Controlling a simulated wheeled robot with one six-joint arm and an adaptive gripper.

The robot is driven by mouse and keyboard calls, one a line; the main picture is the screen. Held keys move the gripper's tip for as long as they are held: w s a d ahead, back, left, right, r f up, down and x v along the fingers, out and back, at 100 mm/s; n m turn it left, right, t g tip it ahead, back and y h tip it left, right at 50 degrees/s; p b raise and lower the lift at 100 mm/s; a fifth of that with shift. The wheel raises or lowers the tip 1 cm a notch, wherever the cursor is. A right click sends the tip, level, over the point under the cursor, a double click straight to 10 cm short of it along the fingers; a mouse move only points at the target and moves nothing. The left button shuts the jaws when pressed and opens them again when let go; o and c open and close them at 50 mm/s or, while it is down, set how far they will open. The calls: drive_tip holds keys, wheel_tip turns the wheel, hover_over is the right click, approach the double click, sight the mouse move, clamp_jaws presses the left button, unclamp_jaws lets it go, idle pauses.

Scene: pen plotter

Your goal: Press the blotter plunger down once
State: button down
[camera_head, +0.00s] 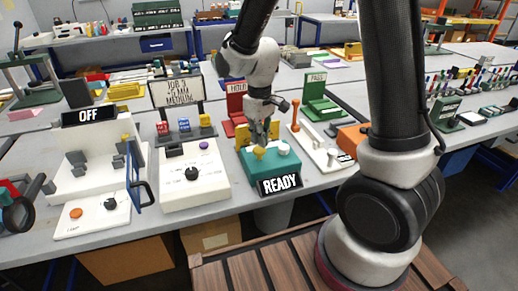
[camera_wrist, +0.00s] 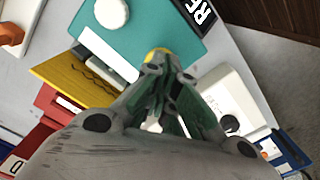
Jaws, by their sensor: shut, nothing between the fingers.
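A teal box (camera_head: 270,168) with a READY sign (camera_head: 279,184) stands near the bench's front edge. On its top are a yellow knob (camera_head: 258,152) and a round white knob (camera_head: 283,148); no label shows which is the blotter plunger. My gripper (camera_head: 262,138) is shut and empty, pointing down right at the yellow knob. In the wrist view the fingertips (camera_wrist: 157,72) partly cover the yellow knob (camera_wrist: 155,53). I cannot tell whether they touch it. The white knob (camera_wrist: 112,13) is clear beside them.
A yellow panel (camera_wrist: 78,78) stands behind the teal box. A white box with a dark dial (camera_head: 193,185) is to the left. A white plate with an orange-knobbed upright handle (camera_head: 295,112) is to the right. A red stand (camera_head: 236,105) is behind.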

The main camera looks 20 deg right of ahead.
sight(259, 149)
drive_tip(key=shift+f, duration=1.85)
drive_tip(key=shift+r, duration=0.1)
drive_tip(key=shift+r, duration=3.5)
drive_tip(key=s+d+r+m+t, duration=0.2)
drive_tip(key=s+d+r+m, duration=0.1)
drive_tip(key=s+d+r, duration=0.4)
drive_tip(key=s+d+r+m+t, duration=0.2)
drive_tip(key=s+d+r, duration=0.6)
drive_tip(key=s, duration=0.4)
drive_tip(key=shift+r+m, duration=0.5)
drive_tip(key=shift+r, duration=0.1)
drive_tip(key=shift+a, duration=0.2)
